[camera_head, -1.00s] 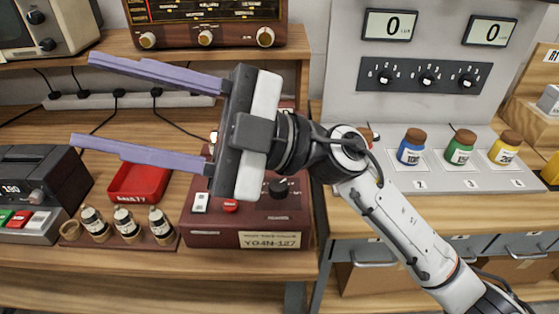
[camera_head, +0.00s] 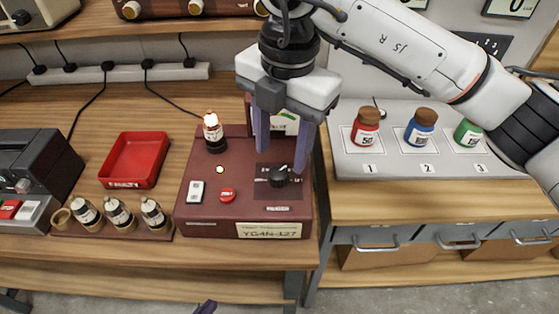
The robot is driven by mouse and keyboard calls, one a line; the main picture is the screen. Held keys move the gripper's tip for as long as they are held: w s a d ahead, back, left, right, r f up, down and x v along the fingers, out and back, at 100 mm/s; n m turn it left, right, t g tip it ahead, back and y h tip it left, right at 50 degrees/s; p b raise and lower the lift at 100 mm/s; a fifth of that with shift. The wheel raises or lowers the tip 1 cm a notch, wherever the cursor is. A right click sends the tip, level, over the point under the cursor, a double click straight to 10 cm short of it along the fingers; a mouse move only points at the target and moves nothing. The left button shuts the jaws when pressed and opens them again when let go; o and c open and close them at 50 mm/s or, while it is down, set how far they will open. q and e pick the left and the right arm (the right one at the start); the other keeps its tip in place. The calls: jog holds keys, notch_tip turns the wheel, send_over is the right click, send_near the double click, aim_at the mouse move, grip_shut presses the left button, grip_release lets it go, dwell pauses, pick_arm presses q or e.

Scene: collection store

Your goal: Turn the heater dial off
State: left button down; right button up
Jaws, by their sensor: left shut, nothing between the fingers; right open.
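A dark red box (camera_head: 235,177) with the tag YG4N-127 stands on the wooden bench. A black dial (camera_head: 279,179) sits on a dark panel at the right of its top; its label is too small to read. My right gripper (camera_head: 280,164) comes in from the right and points down at the dial. Its purple fingers are apart, one left of the dial and one right. I cannot tell whether they touch it. Only a purple fingertip of my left gripper (camera_head: 206,307) shows at the bottom edge.
A glowing tube (camera_head: 213,133) stands at the box's back left, near a small lit lamp, a white switch and a red button. Jars stand on a grey shelf at right.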

aim_at(279, 172)
jog(key=shift+w+a+f, duration=0.1)
jog(key=shift+a+f, duration=0.05)
jog(key=shift+f, duration=2.4)
jog(key=c, duration=1)
